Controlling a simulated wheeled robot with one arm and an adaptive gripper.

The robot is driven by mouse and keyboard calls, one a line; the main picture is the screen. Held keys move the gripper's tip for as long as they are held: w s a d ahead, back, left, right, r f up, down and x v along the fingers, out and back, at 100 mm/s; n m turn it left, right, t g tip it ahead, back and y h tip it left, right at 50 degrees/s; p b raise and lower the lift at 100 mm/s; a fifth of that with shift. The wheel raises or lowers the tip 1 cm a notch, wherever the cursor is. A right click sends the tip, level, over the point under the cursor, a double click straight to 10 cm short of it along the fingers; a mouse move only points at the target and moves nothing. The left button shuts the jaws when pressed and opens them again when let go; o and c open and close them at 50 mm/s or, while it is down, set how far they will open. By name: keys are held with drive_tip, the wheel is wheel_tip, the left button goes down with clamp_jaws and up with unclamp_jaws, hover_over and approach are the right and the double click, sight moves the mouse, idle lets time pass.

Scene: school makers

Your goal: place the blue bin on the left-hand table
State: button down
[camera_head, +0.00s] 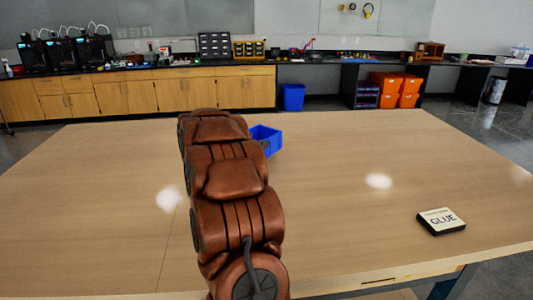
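A small open blue bin (268,138) is at the far part of the light wood tabletop, just right of my raised copper-coloured arm. Its left part is hidden behind the arm. I cannot tell whether it rests on the wood or is held. My gripper is hidden behind the arm links, so its fingers do not show. A thin seam runs down the wood left of the arm; the left-hand table (90,210) is the wood surface on that side, and it looks bare.
A glue box (441,221) lies on the right-hand table (350,225), near its front right. Another blue bin (292,97) stands on the floor by the back cabinets (150,95). Orange crates (398,90) stand under the back counter. Most of the wood surface is clear.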

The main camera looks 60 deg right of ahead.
sight(266, 153)
drive_tip(key=shift+s+d+f, duration=0.2)
drive_tip(key=shift+f, duration=0.4)
drive_tip(key=shift+s+d+f, duration=0.15)
drive_tip(key=shift+f, duration=0.45)
drive_tip(key=shift+s+d+f, duration=0.2)
drive_tip(key=shift+f, duration=0.4)
drive_tip(key=shift+f, duration=0.6)
drive_tip(key=c, duration=1.3)
unclamp_jaws()
drive_tip(key=shift+f, duration=0.1)
drive_tip(key=shift+a+r, duration=0.1)
drive_tip(key=shift+r, duration=0.6)
drive_tip(key=b+v, duration=0.1)
drive_tip(key=v, duration=1)
drive_tip(key=shift+a+r, duration=0.25)
drive_tip(key=shift+a, duration=0.1)
